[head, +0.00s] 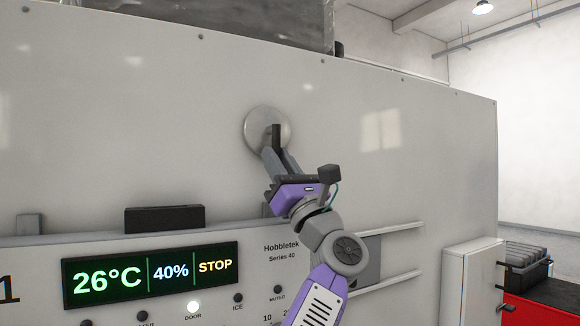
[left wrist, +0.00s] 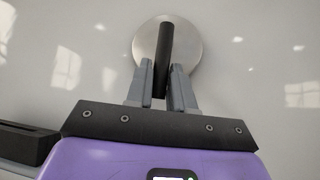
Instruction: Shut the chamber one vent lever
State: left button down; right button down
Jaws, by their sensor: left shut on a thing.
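The vent lever is a dark bar (left wrist: 166,50) on a round silver metal disc (left wrist: 190,38), fixed to the light grey chamber wall. In the head view the disc (head: 262,121) sits high on the wall, above the display. The bar points nearly straight up in the left wrist view, tilted slightly right. My left gripper (left wrist: 161,82) is shut on the lower part of the lever. In the head view my left gripper (head: 274,150) covers part of the lever and the lower disc. My right gripper is in neither view.
A display panel (head: 150,275) reads 26°C, 40% and STOP, with several indicator lights below. A black block (head: 164,218) sticks out above it. Two rails (head: 390,231) run along the wall at right. A white cabinet (head: 468,282) and a red cart (head: 545,307) stand at lower right.

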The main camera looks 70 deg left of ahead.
pick_arm(q)
jog(key=shift+w+n+g, duration=0.15)
jog(key=shift+n+g, duration=0.25)
jog(key=c, duration=1.1)
grip_release()
jog(key=shift+d, duration=0.1)
jog(key=b+v, duration=0.3)
jog(key=v, duration=0.4)
jog(key=shift+w+d+f+b, duration=0.1)
jog(key=shift+d+f+b, duration=0.1)
jog(key=shift+b, duration=0.2)
